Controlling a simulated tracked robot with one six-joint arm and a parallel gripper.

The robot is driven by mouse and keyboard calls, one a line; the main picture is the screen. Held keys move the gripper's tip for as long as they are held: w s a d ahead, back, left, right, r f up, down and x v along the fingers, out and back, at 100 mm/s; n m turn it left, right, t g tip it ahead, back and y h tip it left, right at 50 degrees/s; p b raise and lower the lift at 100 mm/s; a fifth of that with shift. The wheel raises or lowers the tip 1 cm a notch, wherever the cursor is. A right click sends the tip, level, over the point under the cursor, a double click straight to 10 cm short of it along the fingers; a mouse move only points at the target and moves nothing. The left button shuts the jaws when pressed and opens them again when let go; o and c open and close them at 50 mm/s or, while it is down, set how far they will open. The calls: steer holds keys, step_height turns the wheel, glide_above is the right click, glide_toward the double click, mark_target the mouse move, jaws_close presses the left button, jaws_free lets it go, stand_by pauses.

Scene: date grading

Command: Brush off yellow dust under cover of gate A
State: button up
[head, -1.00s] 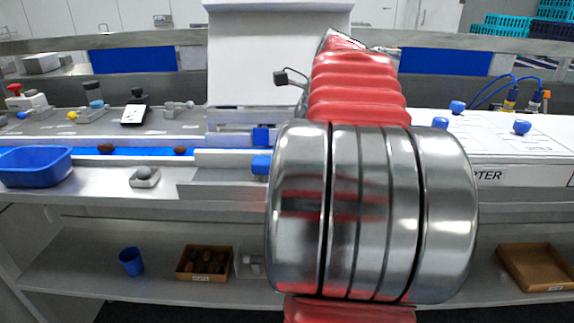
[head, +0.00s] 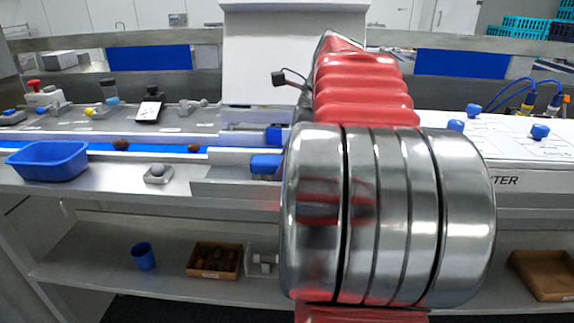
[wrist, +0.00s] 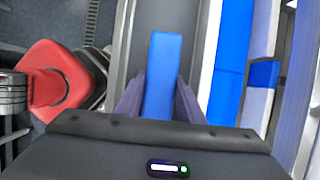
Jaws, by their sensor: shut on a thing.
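My gripper (wrist: 162,82) shows in the wrist view, with its two dark jaws closed on the sides of a long blue bar (wrist: 164,55). The bar points away from the jaws, over a grey surface beside a blue strip. I cannot tell if the bar is a brush handle or a part of a cover. In the head view my red and steel arm hides the gripper and what it holds. Two blue blocks (head: 266,164) show at the gate-like unit just left of the arm. I see no yellow dust, and no letter A is readable.
A blue conveyor belt (head: 160,149) carries two brown dates. A blue tub (head: 48,160) stands at the bench's left. The lower shelf holds a blue cup (head: 143,257) and brown boxes (head: 541,274). A white panel (head: 500,148) with blue knobs lies right of my arm.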

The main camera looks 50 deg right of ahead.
mark_target(267, 159)
steer(key=shift+w+a, duration=0.6)
steer(key=shift+w, duration=0.2)
steer(key=shift+w+a+f, duration=0.15)
steer(key=shift+w+a, duration=0.7)
steer(key=shift+w, duration=0.2)
steer(key=shift+o, duration=0.2)
steer(key=shift+s+d, duration=0.1)
steer(key=shift+c, duration=0.2)
steer(key=shift+s+d, duration=0.8)
steer(key=shift+s, duration=0.2)
steer(key=shift+s, duration=0.1)
steer(key=shift+s+d, duration=0.8)
steer(key=shift+s, duration=0.2)
steer(key=shift+f, duration=0.1)
steer(key=shift+c, duration=0.3)
